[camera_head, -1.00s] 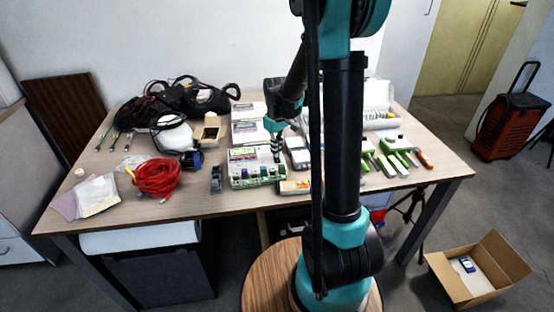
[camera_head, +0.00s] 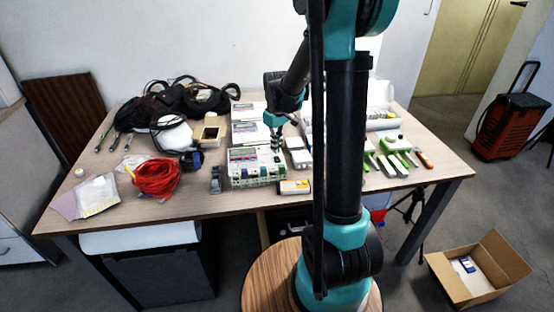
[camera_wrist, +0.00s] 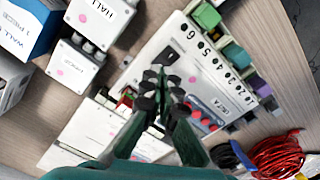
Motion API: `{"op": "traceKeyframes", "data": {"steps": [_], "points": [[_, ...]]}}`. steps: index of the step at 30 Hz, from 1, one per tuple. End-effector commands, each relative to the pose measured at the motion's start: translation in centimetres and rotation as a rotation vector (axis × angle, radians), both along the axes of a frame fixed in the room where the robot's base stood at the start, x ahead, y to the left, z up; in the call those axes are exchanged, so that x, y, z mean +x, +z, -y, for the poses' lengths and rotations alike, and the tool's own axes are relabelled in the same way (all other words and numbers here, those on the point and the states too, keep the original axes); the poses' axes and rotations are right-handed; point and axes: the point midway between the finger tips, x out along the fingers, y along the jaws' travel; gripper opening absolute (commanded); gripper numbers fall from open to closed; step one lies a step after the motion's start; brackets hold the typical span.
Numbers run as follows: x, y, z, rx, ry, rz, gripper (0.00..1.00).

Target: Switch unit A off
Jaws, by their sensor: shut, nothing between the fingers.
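A white unit (camera_head: 236,181) with a row of coloured connectors stands near the table's front edge. In the wrist view this unit (camera_wrist: 192,62) shows numbers beside the connectors and a black switch (camera_wrist: 171,56) on its top face. In the head view my gripper (camera_head: 276,150) is over the unit's back right part.
Grey boxes (camera_head: 298,153) stand right of the unit. A red cable coil (camera_head: 156,177) and small black parts (camera_head: 216,180) lie left. An orange-and-white device (camera_head: 294,187) lies in front. Black cables and bags (camera_head: 190,98) fill the back left.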

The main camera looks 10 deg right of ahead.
Motion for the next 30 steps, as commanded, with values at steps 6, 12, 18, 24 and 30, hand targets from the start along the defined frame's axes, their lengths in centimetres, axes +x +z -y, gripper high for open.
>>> {"op": "traceKeyframes", "data": {"steps": [6,12,18,24,30], "points": [[0.0,1.6,0.0,0.0,0.0,0.0,0.0],[0.0,3.1,0.0,0.0,0.0,0.0,0.0],[0.0,4.2,0.0,0.0,0.0,0.0,0.0],[0.0,4.5,0.0,0.0,0.0,0.0,0.0],[0.0,4.5,0.0,0.0,0.0,0.0,0.0]]}}
